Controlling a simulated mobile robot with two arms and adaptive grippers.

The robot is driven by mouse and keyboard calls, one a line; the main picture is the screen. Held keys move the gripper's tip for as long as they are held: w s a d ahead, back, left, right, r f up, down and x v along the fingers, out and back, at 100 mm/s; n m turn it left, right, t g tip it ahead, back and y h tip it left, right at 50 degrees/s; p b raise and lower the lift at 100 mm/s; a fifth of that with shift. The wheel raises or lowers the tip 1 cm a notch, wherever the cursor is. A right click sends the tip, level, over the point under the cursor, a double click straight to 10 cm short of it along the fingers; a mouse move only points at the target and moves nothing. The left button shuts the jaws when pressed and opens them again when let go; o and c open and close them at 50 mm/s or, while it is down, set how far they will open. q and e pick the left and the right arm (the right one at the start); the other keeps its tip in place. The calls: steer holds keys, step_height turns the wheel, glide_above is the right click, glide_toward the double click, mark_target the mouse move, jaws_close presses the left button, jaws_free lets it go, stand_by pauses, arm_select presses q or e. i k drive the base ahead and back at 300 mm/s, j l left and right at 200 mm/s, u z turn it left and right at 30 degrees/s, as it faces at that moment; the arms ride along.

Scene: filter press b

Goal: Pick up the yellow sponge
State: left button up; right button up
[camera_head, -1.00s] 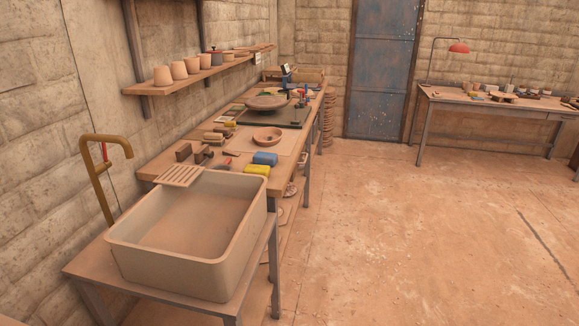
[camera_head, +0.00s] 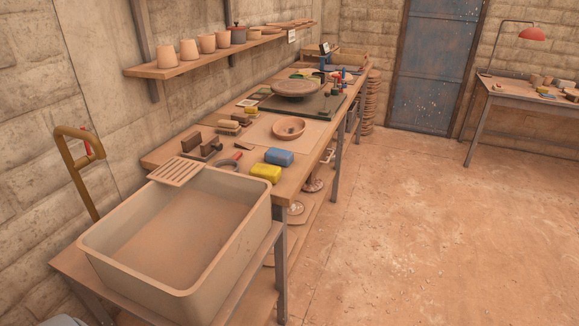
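A yellow sponge (camera_head: 266,173) lies on the near right end of the long wooden workbench (camera_head: 300,176), just behind the sink. A blue sponge-like block (camera_head: 279,157) lies right behind it, close to the bench's right edge. A smaller yellow piece (camera_head: 251,111) lies farther back on the bench. Neither of my grippers shows in the view.
A deep beige sink (camera_head: 180,240) on a low stand is in front of the bench, with a brass tap (camera_head: 75,160) at its left. A brown bowl (camera_head: 289,128) and dark brown blocks (camera_head: 192,142) are near the sponge. The floor (camera_head: 420,220) on the right is clear.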

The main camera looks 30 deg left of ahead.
mark_target(271, 172)
steer(key=i, duration=1.05)
steer(key=i+u, duration=0.4)
steer(key=i+l+u, duration=0.2)
steer(key=u, duration=0.2)
steer(key=i+l+u, duration=0.15)
steer(key=u, duration=0.25)
steer(key=i+l+u, duration=0.25)
steer(key=u, duration=0.15)
steer(key=i+l+u, duration=0.15)
steer(key=u, duration=0.25)
steer(key=l+u, duration=0.4)
steer(key=i+l+u, duration=0.1)
steer(key=l+u, duration=0.3)
